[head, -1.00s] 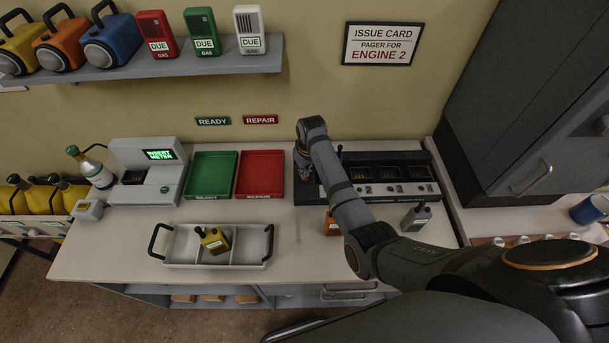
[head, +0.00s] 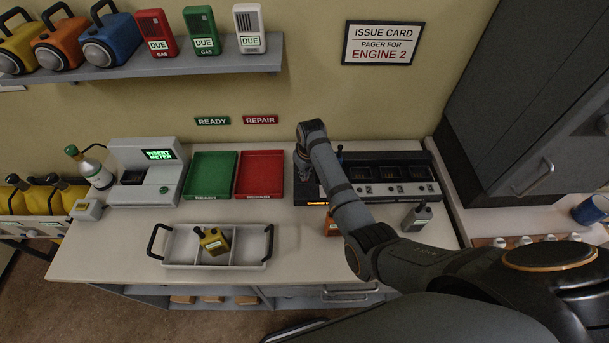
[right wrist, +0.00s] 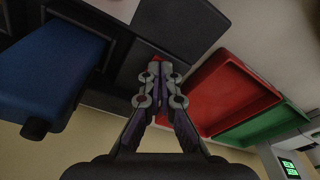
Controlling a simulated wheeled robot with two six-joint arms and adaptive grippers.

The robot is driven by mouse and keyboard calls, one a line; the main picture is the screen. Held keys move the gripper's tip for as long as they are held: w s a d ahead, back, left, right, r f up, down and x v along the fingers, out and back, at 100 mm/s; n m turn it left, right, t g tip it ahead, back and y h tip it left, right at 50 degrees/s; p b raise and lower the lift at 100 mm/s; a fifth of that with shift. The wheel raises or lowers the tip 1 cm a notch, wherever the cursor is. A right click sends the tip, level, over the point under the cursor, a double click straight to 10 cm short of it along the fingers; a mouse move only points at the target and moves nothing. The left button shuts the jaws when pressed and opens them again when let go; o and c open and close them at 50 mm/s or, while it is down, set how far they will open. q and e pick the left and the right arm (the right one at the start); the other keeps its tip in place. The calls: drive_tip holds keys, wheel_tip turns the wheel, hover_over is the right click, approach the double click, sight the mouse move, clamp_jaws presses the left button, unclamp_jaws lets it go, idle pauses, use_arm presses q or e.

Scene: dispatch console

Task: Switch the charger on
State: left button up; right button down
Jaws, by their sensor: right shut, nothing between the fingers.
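The charger (head: 405,172) is a dark dock with several bays in a row, at the back right of the counter in the head view. An orange strip (head: 317,203) glows on its front left edge. My right gripper (head: 304,174) points down at the charger's left end; the arm hides part of that end. In the right wrist view the right gripper (right wrist: 158,75) is shut and empty, with a small red piece (right wrist: 157,58) just beyond its fingertips; whether they touch is unclear. A blue device (right wrist: 50,70) stands beside it. My left gripper is not in view.
A red tray (head: 260,194) and a green tray (head: 211,195) lie left of the charger. A grey pager (head: 418,216) and a partly hidden orange one (head: 331,227) stand in front. A divided tray (head: 178,247) holds a yellow pager (head: 213,240).

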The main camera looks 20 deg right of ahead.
wheel_tip(320, 180, up, 3)
drive_tip(key=shift+p, duration=1.2)
drive_tip(key=shift+r+b, duration=0.1)
drive_tip(key=shift+b, duration=0.25)
drive_tip(key=shift+r, duration=1.9)
